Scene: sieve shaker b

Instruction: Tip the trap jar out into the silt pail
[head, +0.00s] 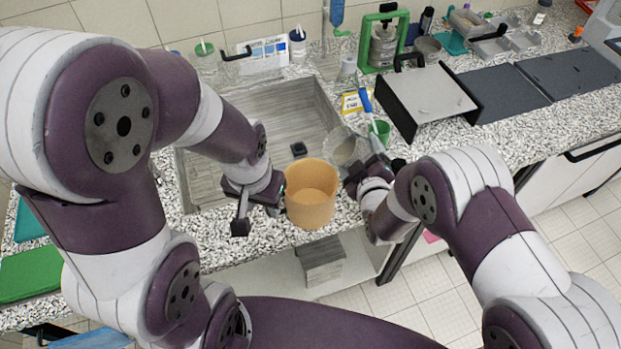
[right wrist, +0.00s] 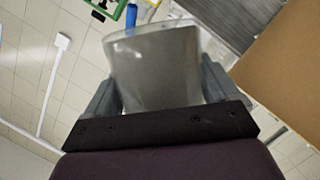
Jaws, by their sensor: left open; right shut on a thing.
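The trap jar (head: 343,148) is a clear, greyish vessel at the sink's right edge, up and right of the pail. My right gripper (head: 358,176) is shut on it; the jar also shows between the fingers in the right wrist view (right wrist: 155,68). I cannot tell its exact tilt or contents. The tan, open-topped silt pail (head: 311,207) is at the front edge of the sink, apart from the jar; its wall fills the right side of the right wrist view (right wrist: 292,70). My left gripper (head: 256,208) is open, close beside the pail's left side.
The grey sink (head: 275,110) lies behind the pail. A green cup (head: 379,131) and a blue-handled brush (head: 366,101) are near the jar. A grey-topped stand (head: 428,95) and a green-framed device (head: 384,42) stand farther back. Dark mats (head: 505,92) lie right.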

